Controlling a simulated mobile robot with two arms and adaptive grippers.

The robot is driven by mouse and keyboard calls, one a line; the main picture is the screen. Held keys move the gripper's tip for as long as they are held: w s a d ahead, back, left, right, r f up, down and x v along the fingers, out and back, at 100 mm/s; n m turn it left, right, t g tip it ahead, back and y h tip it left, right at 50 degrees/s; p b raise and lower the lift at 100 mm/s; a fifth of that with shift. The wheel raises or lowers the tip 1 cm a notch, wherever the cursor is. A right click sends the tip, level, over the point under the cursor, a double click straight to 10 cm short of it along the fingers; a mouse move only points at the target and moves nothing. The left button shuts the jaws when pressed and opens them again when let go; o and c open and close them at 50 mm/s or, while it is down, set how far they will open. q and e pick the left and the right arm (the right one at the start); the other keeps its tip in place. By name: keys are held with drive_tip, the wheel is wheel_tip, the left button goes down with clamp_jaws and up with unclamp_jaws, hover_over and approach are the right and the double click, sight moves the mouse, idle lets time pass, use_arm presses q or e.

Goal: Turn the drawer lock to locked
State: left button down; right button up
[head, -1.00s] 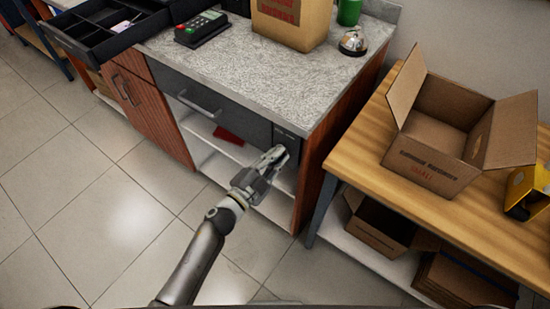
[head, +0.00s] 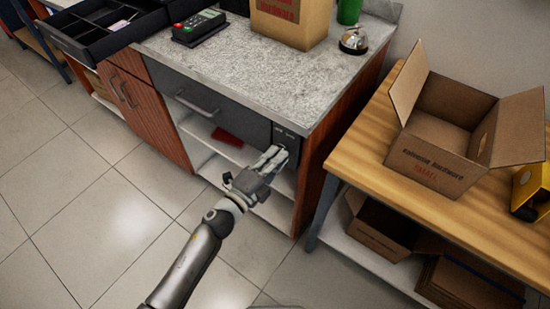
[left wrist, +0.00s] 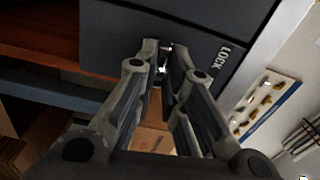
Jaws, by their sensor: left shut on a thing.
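The dark grey drawer (head: 228,110) with a bar handle sits under the counter's grey top. At its right end is a dark lock panel (head: 288,136), marked LOCK (left wrist: 219,58) in the left wrist view. My left gripper (head: 277,154) is at this panel. In the left wrist view its fingertips (left wrist: 164,62) are closed around a small shiny metal piece (left wrist: 163,69), which seems to be the lock's key or knob. The fingers hide most of it, so its angle cannot be told. My right gripper is not in view.
A wooden bench (head: 352,158) with an open cardboard box (head: 425,165) stands close on the right. Open shelves (head: 212,150) lie below the drawer. A bell (head: 354,41) and a card terminal (head: 199,27) stand on the counter. The tiled floor at left is clear.

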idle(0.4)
use_arm(q)
drive_tip(key=c, duration=1.5)
unclamp_jaws()
drive_tip(key=v, duration=1.2)
